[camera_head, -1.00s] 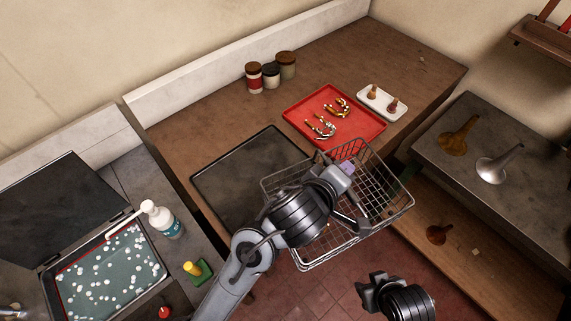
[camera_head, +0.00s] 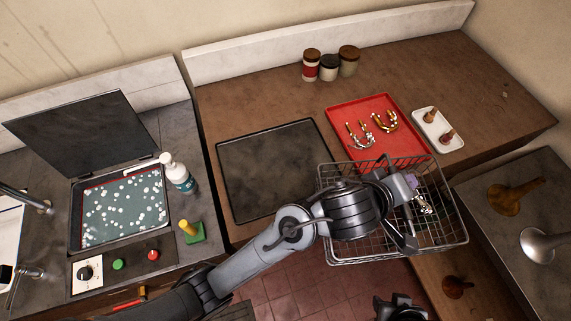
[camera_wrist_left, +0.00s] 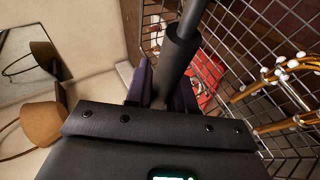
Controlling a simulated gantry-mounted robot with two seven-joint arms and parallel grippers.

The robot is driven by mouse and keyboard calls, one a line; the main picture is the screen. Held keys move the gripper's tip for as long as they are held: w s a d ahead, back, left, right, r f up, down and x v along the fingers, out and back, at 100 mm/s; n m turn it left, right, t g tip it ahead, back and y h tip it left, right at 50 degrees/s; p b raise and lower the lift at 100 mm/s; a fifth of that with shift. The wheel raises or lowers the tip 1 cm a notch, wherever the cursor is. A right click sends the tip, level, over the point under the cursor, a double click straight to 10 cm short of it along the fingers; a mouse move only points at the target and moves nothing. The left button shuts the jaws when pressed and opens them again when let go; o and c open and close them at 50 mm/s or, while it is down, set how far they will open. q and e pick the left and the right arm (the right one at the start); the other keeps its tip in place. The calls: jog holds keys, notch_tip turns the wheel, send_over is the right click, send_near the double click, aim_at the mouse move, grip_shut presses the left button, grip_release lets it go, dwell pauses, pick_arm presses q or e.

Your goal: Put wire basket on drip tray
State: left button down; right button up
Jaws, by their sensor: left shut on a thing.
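The wire basket (camera_head: 440,222) hangs from my left gripper (camera_head: 412,190), right of the drip tray and past the front edge of the wooden counter. My left gripper is shut on the basket, and its wire side also shows in the left wrist view (camera_wrist_left: 262,42). Something metallic lies inside the basket; brass tubing (camera_wrist_left: 285,92) shows through or in it in the wrist view. The dark, flat, empty drip tray (camera_head: 268,165) lies on the counter, left of the basket and apart from it. My right gripper (camera_head: 398,305) is at the bottom edge, partly cut off; its fingers are unclear.
A red tray (camera_head: 350,112) with brass pieces lies behind the basket, beside a white tray (camera_head: 432,143). Several jars (camera_head: 329,68) stand at the back. A sink bath (camera_head: 120,240), a bottle (camera_head: 179,172) and a sponge (camera_head: 194,236) are at left.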

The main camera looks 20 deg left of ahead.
pick_arm(q)
jog(key=shift+w+a+r+p, duration=0.2)
jog(key=shift+w+a+p, duration=0.1)
jog(key=shift+a+p, duration=0.15)
jog(key=shift+w+a+p, duration=0.3)
jog(key=shift+a+p, duration=0.1)
jog(key=shift+a, duration=0.3)
jog(key=w+a+f+n+t+y+p, duration=0.1)
jog(key=a+n+t+y+p, duration=0.15)
jog(key=a+p, duration=1.2)
jog(key=w+a+f+b, duration=0.4)
jog(key=w+a+f, duration=0.5)
jog(key=a+f, duration=0.2)
jog(key=shift+a+g, duration=0.45)
jog(key=shift+a, duration=0.55)
jog(key=shift+w+f, duration=0.1)
